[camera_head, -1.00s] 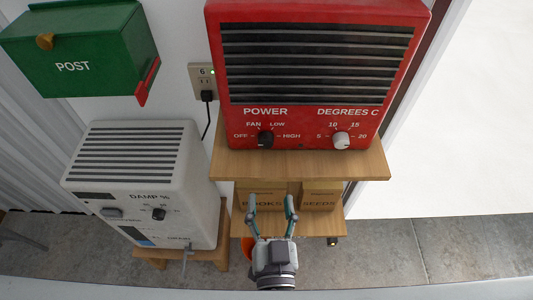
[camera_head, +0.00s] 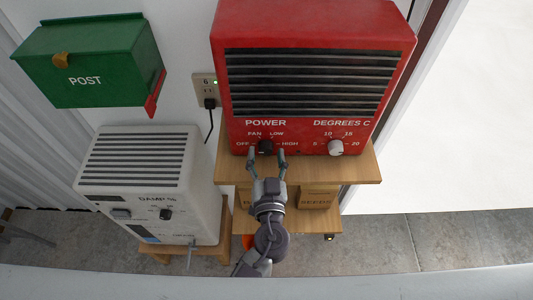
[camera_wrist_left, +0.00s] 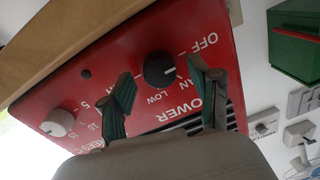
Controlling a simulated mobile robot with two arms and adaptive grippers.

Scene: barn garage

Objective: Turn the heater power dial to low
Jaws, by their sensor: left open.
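The red heater (camera_head: 315,28) stands on a wooden shelf. Its black power dial (camera_head: 264,146) sits at lower left of the front, under the POWER label, with OFF, FAN, LOW and HIGH around it. The dial also shows in the left wrist view (camera_wrist_left: 158,68). Whether the fingertips touch the heater's face is unclear. My right gripper is not in view.
A white temperature dial (camera_head: 336,147) sits to the right on the same face. The wooden shelf (camera_head: 350,172) juts out below the heater, with boxes underneath. A white dehumidifier (camera_head: 140,215) and a green post box (camera_head: 85,70) are at left.

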